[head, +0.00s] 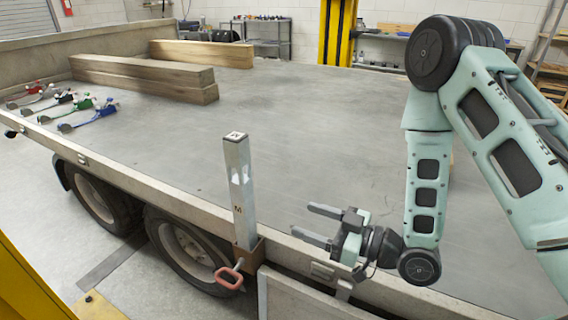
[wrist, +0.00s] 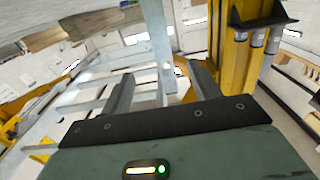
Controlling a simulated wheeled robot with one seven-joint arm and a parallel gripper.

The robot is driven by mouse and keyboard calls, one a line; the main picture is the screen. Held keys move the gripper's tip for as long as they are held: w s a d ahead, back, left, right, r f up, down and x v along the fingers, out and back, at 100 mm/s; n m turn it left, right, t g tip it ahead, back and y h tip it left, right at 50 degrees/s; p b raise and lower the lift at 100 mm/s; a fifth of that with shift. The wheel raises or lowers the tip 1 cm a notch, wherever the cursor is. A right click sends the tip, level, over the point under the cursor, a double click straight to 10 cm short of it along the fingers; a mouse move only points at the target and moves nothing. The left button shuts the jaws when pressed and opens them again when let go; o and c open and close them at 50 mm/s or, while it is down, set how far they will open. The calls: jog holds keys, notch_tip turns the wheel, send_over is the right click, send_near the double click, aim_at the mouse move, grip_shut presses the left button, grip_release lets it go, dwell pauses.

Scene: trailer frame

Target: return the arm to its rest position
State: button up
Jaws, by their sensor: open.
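My gripper (head: 318,225) is open and empty in the head view. It hangs over the near side edge of the trailer bed (head: 290,130), with its fingers pointing left toward an upright metal post (head: 238,190). A gap shows between the fingertips and the post. My arm reaches in from the right, bent at a high elbow and folded down to the wrist. In the wrist view the two dark fingers (wrist: 160,92) stand apart with nothing between them. A pale upright bar, probably the post, shows beyond them.
Stacked timber beams (head: 145,80) and another beam (head: 200,52) lie at the far left of the bed. Several coloured ratchet straps (head: 90,113) lie along the left edge. A red handle (head: 230,274) sticks out below the post. The middle of the bed is clear.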

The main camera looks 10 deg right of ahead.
jog(key=s+a+r+g+h+p, duration=0.1)
jog(key=a+r+g+h+p, duration=0.2)
jog(key=r+g+h+p, duration=0.35)
jog(key=s+d+r+m+g+h+p, duration=0.1)
jog(key=s+r+g+h, duration=0.1)
jog(key=s+r, duration=0.3)
jog(key=s+d+r+m+g+h, duration=0.1)
jog(key=s+r+h, duration=0.4)
jog(key=s, duration=0.9)
jog(key=shift+d+r+m+g+p, duration=0.25)
jog(key=shift+d+m+g+p, duration=0.2)
jog(key=shift+g, duration=0.3)
